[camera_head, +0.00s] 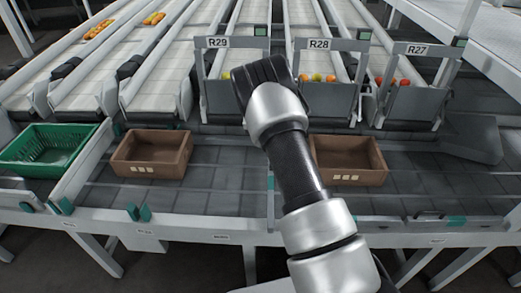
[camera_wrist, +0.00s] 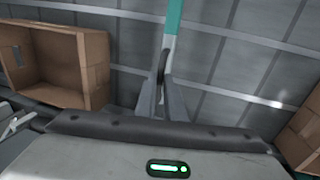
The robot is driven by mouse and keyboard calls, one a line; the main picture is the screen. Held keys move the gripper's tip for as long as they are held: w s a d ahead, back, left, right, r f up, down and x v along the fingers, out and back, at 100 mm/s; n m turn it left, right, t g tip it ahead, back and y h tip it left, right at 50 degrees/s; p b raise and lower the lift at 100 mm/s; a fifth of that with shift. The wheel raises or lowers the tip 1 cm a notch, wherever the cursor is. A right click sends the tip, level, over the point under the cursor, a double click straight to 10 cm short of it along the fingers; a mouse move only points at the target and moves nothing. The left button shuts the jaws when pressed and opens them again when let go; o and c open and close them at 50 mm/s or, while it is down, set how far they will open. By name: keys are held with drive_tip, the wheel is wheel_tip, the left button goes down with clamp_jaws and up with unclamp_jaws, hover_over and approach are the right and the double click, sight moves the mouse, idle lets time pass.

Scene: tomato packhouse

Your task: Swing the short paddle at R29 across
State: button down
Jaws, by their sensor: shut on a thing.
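The R29 sign (camera_head: 218,42) stands on a grey frame at the lane left of my arm. In the wrist view my gripper (camera_wrist: 162,98) is shut on a thin dark upright piece (camera_wrist: 163,64), which I take for the short paddle's grip. A teal strip (camera_wrist: 173,18) runs away beyond it, over the grey roller bed. A narrow teal piece also shows beside my arm in the head view (camera_head: 271,184). My arm hides the gripper and most of the paddle there, so I cannot tell its full angle.
Brown crates stand on the bed left (camera_head: 152,154) and right (camera_head: 350,160) of my arm. A green crate (camera_head: 50,150) is far left. The R28 (camera_head: 319,44) and R27 (camera_head: 417,50) gates have tomatoes behind them.

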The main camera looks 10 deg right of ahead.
drive_tip(key=shift+s+d, duration=0.1)
drive_tip(key=shift+d, duration=0.4)
drive_tip(key=c, duration=1.8)
unclamp_jaws()
drive_tip(key=shift+c, duration=0.2)
drive_tip(key=shift+r, duration=0.3)
drive_tip(key=a+r+p, duration=0.3)
drive_tip(key=r, duration=1.3)
drive_tip(key=shift+w+a+r, duration=0.2)
drive_tip(key=shift+w+r, duration=0.1)
drive_tip(key=shift+w, duration=0.15)
